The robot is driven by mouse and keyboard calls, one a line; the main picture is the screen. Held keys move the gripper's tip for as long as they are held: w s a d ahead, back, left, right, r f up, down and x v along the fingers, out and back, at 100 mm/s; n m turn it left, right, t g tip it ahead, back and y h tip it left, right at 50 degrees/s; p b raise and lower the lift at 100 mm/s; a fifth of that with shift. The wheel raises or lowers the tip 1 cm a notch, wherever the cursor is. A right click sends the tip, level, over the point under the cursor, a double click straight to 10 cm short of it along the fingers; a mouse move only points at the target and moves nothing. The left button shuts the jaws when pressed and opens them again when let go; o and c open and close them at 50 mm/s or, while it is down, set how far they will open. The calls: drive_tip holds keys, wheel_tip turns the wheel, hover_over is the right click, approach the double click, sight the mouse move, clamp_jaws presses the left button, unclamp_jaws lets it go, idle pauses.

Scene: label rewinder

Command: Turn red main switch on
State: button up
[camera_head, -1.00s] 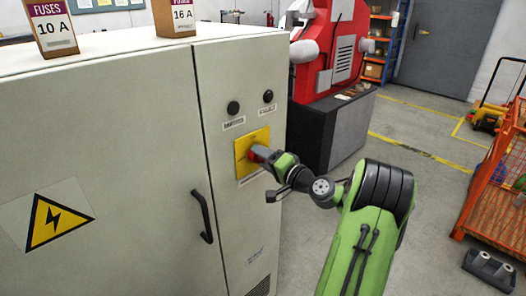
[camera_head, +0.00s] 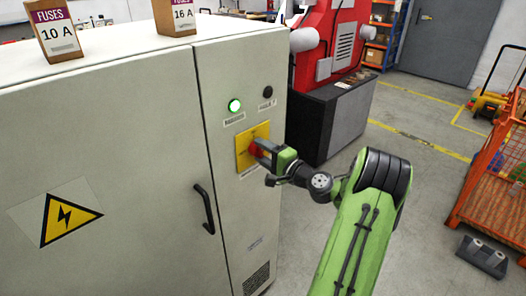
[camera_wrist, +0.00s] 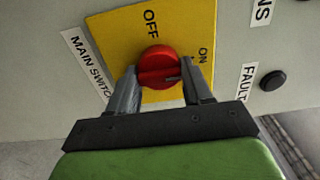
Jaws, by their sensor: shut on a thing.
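The red main switch (camera_wrist: 158,66) is a round knob on a yellow plate (camera_wrist: 112,28) marked OFF and ON, on the cabinet's narrower right door. In the wrist view, my gripper (camera_wrist: 160,80) has one finger on each side of the knob and is shut on it. In the head view, my gripper (camera_head: 262,150) reaches the red switch (camera_head: 255,149) from the right, covering part of it and of the yellow plate (camera_head: 243,158). A lamp (camera_head: 235,105) above the plate glows green.
A dark round lamp (camera_head: 267,92) sits right of the green one. A black door handle (camera_head: 204,208) is at lower left of the switch. Fuse boxes (camera_head: 54,34) stand on the cabinet. A red machine (camera_head: 340,45) stands behind; an orange cart (camera_head: 490,185) is at right.

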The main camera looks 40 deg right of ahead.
drive_tip(key=o, duration=1)
drive_tip(key=shift+o, duration=0.2)
drive_tip(key=s+b, duration=0.1)
drive_tip(key=s, duration=1.4)
drive_tip(key=shift+s+d, duration=0.2)
drive_tip(key=shift+s, duration=0.2)
